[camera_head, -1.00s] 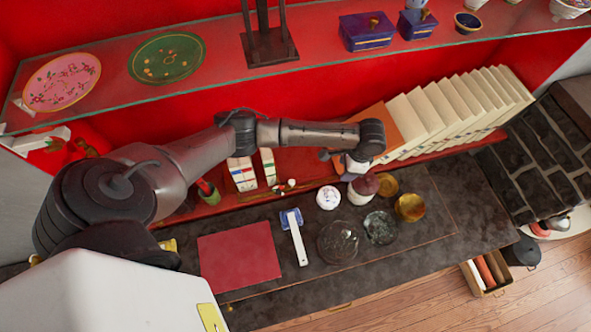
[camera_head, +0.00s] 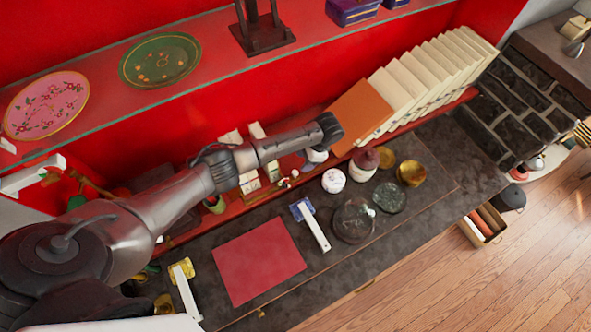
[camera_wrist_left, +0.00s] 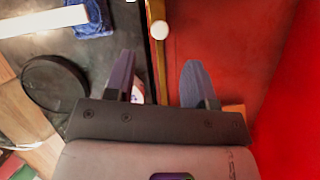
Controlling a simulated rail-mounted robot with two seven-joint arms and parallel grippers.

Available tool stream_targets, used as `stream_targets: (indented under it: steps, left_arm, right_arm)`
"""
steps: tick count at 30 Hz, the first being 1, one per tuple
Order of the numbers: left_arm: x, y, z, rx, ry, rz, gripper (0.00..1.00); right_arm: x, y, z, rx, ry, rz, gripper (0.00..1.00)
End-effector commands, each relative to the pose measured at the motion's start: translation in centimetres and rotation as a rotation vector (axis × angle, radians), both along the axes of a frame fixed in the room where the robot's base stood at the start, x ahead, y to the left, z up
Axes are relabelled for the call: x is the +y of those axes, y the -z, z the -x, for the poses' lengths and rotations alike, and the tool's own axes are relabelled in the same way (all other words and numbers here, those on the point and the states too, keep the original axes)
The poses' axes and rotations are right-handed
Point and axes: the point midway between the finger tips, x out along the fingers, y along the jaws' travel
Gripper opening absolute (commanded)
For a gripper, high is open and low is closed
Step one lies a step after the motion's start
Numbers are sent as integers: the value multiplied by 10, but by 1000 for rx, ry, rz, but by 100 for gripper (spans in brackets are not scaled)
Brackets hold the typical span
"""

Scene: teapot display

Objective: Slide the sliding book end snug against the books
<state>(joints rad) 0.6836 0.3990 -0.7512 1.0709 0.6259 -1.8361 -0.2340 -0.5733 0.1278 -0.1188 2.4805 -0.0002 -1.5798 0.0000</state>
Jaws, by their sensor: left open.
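A row of cream books (camera_head: 425,80) leans on the red ledge at the right of the head view. An orange-brown panel (camera_head: 360,112) leans at its left end; I cannot tell whether this is the sliding book end or a cover. My left gripper (camera_head: 316,156) is just left of the panel's lower part, over the ledge, pointing down. In the left wrist view its two fingers (camera_wrist_left: 158,72) are apart with nothing held between them. An orange patch (camera_wrist_left: 236,108) shows behind the palm there. My right gripper is not in view.
Beside the ledge, the dark counter holds a white jar (camera_head: 333,180), a red-topped pot (camera_head: 364,163), a glass dish (camera_head: 354,220), a white-handled brush (camera_head: 316,230) and a red mat (camera_head: 258,260). White blocks (camera_head: 236,150) stand left of the gripper. A shelf with plates (camera_head: 160,60) runs above.

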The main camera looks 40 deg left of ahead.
Motion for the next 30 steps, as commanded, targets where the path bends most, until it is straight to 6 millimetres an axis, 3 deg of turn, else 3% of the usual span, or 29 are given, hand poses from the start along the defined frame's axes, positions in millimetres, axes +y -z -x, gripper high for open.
stream_targets:
  steps: [6,12,28,30]
  left_arm:
    - [8,36,13,3,-1,-1,50]
    - [13,57,19,0,0,0,50]
    - [16,69,24,-1,0,0,50]
    - [16,69,24,-1,0,0,45]
  right_arm:
    - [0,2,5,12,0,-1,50]
    - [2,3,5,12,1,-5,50]
    - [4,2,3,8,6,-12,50]
    - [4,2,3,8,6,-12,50]
